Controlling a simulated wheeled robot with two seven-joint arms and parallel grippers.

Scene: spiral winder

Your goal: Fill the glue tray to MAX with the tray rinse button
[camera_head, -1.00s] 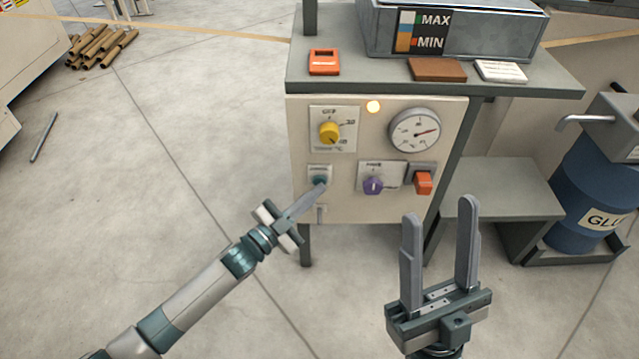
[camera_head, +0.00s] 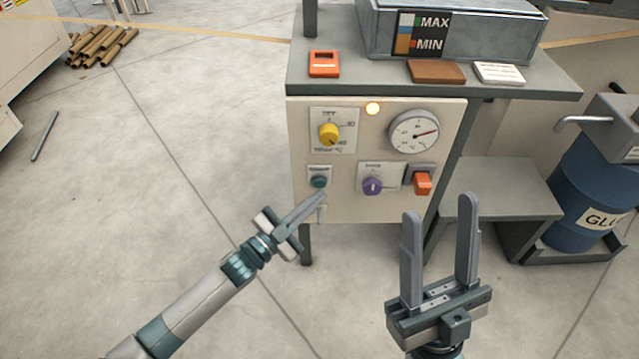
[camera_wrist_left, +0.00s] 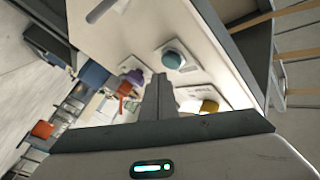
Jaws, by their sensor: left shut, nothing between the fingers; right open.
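The teal button (camera_head: 319,181) sits on a small plate at the lower left of the control panel. It also shows in the left wrist view (camera_wrist_left: 173,59), uncovered. My left gripper (camera_head: 321,196) is shut and empty, its tip just below the button and apart from it in the picture. Its fingers show in the left wrist view (camera_wrist_left: 158,92). The grey metal tray (camera_head: 480,40) stands on the shelf above, its front plate (camera_head: 423,33) marked MAX over MIN; I cannot read the level surely. My right gripper (camera_head: 440,210) is open and empty, right of the panel's lower part.
The panel also carries a yellow knob (camera_head: 329,133), a dial gauge (camera_head: 414,132), a lit lamp (camera_head: 372,109), a purple knob (camera_head: 372,186) and an orange switch (camera_head: 422,184). A blue glue drum (camera_head: 585,190) stands at right.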

